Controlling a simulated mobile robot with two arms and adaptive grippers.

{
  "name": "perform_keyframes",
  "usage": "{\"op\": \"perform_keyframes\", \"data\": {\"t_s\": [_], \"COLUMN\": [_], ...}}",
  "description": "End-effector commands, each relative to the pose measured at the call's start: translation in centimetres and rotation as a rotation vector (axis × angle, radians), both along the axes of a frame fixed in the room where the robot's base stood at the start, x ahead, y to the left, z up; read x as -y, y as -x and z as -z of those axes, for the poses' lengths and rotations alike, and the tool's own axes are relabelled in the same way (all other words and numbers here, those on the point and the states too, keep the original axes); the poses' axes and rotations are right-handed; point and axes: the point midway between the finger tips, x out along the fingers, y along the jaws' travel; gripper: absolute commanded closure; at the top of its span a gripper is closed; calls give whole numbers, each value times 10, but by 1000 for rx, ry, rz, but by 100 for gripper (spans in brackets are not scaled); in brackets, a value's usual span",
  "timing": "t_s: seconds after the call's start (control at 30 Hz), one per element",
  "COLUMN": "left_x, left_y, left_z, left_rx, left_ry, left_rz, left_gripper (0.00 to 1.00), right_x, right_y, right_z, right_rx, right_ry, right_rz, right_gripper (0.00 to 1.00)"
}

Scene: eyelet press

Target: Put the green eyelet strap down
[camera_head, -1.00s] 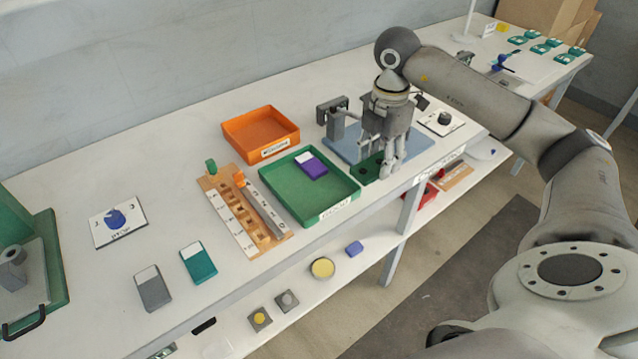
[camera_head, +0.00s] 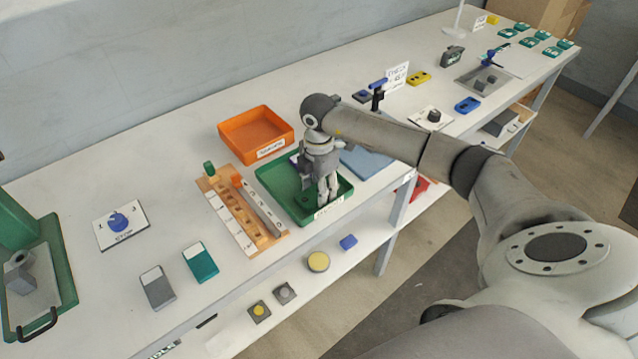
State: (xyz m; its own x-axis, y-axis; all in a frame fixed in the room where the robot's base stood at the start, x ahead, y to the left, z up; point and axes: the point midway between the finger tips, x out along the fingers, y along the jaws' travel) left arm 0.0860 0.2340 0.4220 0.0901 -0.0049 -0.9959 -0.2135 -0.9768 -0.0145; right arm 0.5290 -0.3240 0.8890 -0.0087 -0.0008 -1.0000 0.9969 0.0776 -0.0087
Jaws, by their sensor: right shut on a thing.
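My right gripper (camera_head: 326,200) points down into the green tray (camera_head: 268,181) near the middle of the bench. It is shut on the green eyelet strap (camera_head: 307,198), a dark green piece that shows at the fingertips, low inside the tray. Most of the strap is hidden by the fingers and blends with the tray floor. I cannot tell whether it touches the floor. The purple and white piece in the tray is mostly hidden behind the gripper. My left gripper is not in view.
An orange tray (camera_head: 256,133) stands behind the green one. A wooden rack (camera_head: 236,214) is close on its left. A blue mat (camera_head: 378,162) lies to the right. Teal (camera_head: 201,262) and grey (camera_head: 157,288) blocks lie at the front left. The bench's front edge is near the tray.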

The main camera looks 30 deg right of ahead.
Motion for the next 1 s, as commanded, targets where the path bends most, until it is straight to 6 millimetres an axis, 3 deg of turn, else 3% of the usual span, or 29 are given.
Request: {"op": "perform_keyframes", "data": {"t_s": [0.37,0.4,0.47,0.8,1.0], "left_x": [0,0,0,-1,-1], "left_y": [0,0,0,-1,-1], "left_z": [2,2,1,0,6], "left_rx": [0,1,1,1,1], "left_ry": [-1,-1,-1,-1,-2], "left_rz": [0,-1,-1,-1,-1], "left_gripper": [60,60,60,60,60], "right_x": [0,0,0,0,0], "right_y": [0,0,0,0,-2], "right_z": [6,6,5,3,-18], "right_rx": [1,1,1,1,7], "right_ry": [0,-1,0,-1,-3], "right_rz": [-1,-1,-1,-1,-2], "right_gripper": [76,55,47,47,47]}}
